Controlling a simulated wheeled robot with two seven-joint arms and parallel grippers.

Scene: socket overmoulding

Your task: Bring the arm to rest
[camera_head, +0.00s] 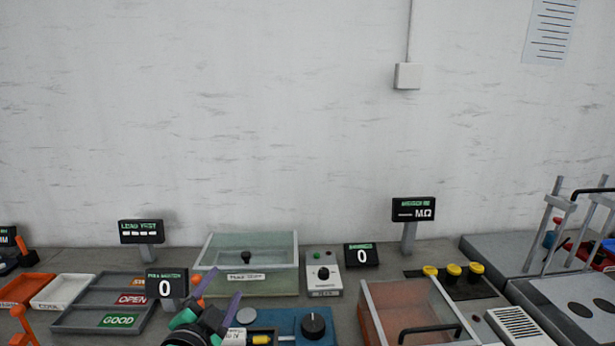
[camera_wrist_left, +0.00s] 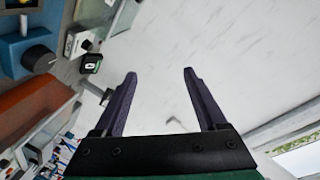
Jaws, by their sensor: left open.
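My left gripper (camera_head: 216,290) is at the bottom of the head view, in front of the clear-lidded box and beside the blue block. Its two dark purple fingers are apart with nothing between them. In the left wrist view the open fingers (camera_wrist_left: 157,88) point toward the bare white wall, and the bench shows at the left of that picture. My right gripper is in neither view.
A sorting tray (camera_head: 68,320) stands left of the gripper. A clear-lidded box (camera_head: 275,285) is behind it. A blue block with a black knob (camera_head: 313,325) is close on its right, with a reddish clear-walled box (camera_head: 368,318) beyond. The air above the bench is free.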

